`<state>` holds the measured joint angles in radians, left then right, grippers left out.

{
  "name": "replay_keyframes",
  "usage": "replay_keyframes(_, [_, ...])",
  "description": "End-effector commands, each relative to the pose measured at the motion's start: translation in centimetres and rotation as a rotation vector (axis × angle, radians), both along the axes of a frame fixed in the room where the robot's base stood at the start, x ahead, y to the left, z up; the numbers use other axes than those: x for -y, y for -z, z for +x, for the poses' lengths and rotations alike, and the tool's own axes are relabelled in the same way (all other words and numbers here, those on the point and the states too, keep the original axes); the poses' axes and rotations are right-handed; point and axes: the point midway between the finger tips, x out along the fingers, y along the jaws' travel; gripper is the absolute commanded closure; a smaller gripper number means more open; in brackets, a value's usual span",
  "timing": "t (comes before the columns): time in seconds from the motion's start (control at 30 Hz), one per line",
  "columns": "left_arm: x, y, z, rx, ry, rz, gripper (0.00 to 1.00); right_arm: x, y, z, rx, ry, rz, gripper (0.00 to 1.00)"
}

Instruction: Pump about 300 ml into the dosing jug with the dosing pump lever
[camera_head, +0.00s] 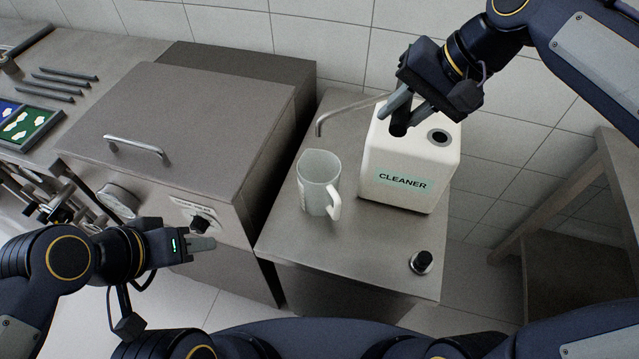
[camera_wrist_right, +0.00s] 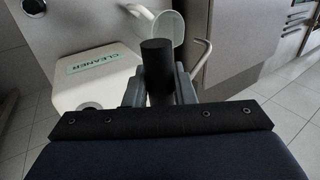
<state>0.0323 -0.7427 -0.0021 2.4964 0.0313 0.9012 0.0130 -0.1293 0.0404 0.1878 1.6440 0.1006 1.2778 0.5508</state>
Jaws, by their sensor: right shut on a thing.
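The white dosing jug (camera_head: 318,184) stands upright on the small steel table, its handle toward the front right. The white dosing pump (camera_head: 405,160), labelled CLEANER, stands to the right of it. Its thin metal spout (camera_head: 345,112) reaches left behind the jug. My right gripper (camera_head: 400,122) is shut on the black pump lever (camera_wrist_right: 157,68) above the pump's top. The jug (camera_wrist_right: 165,30) also shows in the right wrist view. I cannot make out any liquid level in the jug. My left gripper (camera_head: 214,244) is away from the pump, at the front left; its finger gap is unclear.
A steel machine with a handled lid (camera_head: 180,105) stands left of the table. A dark knob or cap (camera_head: 422,262) sits at the table's front right. A round opening (camera_head: 437,137) is on the pump's top. Trays and dark bars lie far left.

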Motion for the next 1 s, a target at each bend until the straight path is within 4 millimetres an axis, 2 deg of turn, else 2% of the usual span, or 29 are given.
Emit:
replay_keyframes(0.07, [0.0,-0.4,0.0,0.0,0.0,0.0,0.64,0.0,-0.3,0.0,-0.005,0.001,0.001,1.0])
replay_keyframes(0.13, [0.0,-1.6,0.0,0.0,0.0,0.0,0.64,0.0,-1.1,0.1,-0.027,0.001,0.007,1.0])
replay_keyframes(0.3, [0.0,-5.9,0.0,0.001,0.0,0.0,0.64,0.1,-3.4,0.4,-0.13,0.002,0.034,1.0])
replay_keyframes(0.5, [0.0,-9.8,0.0,0.0,0.0,0.0,0.64,0.2,-5.2,0.7,-0.245,0.002,0.069,1.0])
replay_keyframes(0.77, [0.0,-11.4,0.0,-0.001,0.0,0.0,0.64,0.3,-5.7,0.9,-0.303,0.003,0.088,1.0])
replay_keyframes(1.0, [0.0,-17.1,0.0,0.0,0.0,0.0,0.64,0.6,-8.4,1.9,-0.435,0.003,0.124,1.0])
